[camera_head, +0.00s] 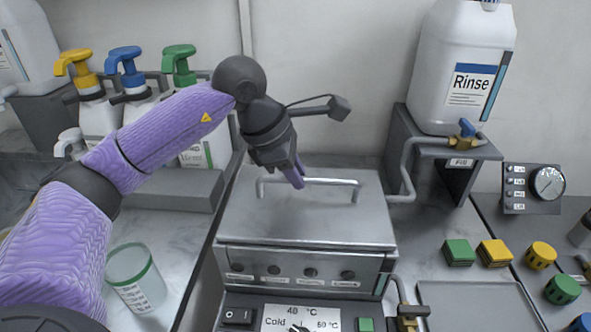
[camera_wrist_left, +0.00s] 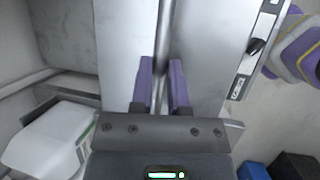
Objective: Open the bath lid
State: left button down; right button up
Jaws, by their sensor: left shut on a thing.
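The metal bath (camera_head: 305,262) stands in the middle of the head view, with a row of dark knobs on its front. Its flat grey lid (camera_head: 310,227) lies down on top. The lid's handle (camera_head: 335,182) is a raised metal bar across the lid. My left gripper (camera_head: 297,180) reaches down to the handle from above and is shut on it, left of the bar's middle. In the left wrist view the purple fingers (camera_wrist_left: 163,85) sit on both sides of the bar, which runs up between them over the lid (camera_wrist_left: 205,60). My right gripper is not in view.
A Rinse container (camera_head: 462,70) stands on a grey stand at the right, with a tap and pipe beside the bath. Pump bottles (camera_head: 128,105) stand at the left. A clear cup (camera_head: 137,280) is at the front left. A control panel (camera_head: 300,318) is below the bath.

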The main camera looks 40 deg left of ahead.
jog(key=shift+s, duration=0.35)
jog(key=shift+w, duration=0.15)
